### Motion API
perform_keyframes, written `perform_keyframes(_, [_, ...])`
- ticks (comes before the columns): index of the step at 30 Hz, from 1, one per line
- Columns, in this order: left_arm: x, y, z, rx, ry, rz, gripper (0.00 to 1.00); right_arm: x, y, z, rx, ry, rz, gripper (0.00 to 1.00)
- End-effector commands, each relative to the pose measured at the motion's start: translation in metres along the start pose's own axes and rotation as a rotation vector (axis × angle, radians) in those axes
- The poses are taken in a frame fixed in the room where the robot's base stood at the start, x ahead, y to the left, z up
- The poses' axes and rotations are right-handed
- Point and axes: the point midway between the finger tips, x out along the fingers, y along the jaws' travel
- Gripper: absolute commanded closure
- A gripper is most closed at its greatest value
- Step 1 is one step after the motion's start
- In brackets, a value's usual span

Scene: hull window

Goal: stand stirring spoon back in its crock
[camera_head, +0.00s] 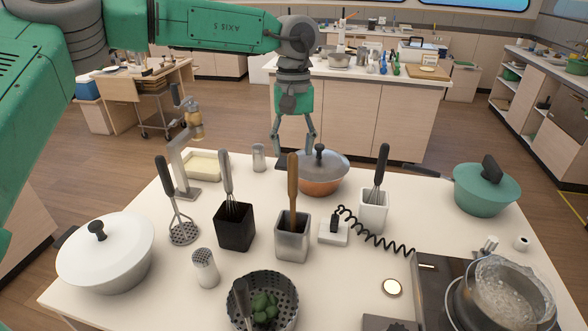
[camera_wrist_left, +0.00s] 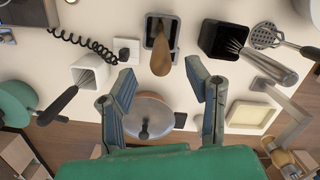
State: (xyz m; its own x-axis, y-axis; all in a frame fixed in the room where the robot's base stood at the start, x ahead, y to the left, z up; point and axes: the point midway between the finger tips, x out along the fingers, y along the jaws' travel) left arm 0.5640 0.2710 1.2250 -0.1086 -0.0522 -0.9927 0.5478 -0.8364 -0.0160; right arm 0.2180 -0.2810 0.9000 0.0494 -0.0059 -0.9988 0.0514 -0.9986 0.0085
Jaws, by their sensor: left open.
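A wooden-handled utensil (camera_head: 292,185), which looks like the stirring spoon, stands nearly upright in a square grey metal crock (camera_head: 292,242) mid-table. Its lower end is hidden inside the crock. The wrist view looks down on the wooden handle (camera_wrist_left: 163,66) and the grey crock (camera_wrist_left: 149,44). My left gripper (camera_head: 294,152) is open and empty, beyond the crock and near the copper lidded pan. In the wrist view its fingers (camera_wrist_left: 162,76) are spread, with the handle's top between and above them in the picture, apart from both. My right gripper is not in view.
A black holder (camera_head: 235,232) with a whisk and a white holder (camera_head: 373,215) flank the crock. The copper pan (camera_head: 320,184) stands behind it. A colander (camera_head: 262,308) with greens is in front. A coiled cord (camera_head: 375,236) and a glass pot (camera_head: 505,295) are at right.

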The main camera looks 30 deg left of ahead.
Motion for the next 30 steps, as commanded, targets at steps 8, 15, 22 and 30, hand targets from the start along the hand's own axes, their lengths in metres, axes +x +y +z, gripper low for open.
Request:
perform_keyframes(8, [0.0003,0.0,0.0,0.0,0.0,0.0,0.56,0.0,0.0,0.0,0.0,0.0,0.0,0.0])
perform_keyframes(15, [0.0003,-0.0001,0.0,0.0,0.0,0.0,0.56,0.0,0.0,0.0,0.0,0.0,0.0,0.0])
perform_keyframes(22, [0.0002,-0.0001,0.0,0.0,0.0,0.0,0.56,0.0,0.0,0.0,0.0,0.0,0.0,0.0])
perform_keyframes(30, [-0.0061,0.0001,0.0005,0.0,0.001,0.001,0.56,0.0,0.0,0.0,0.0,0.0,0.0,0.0])
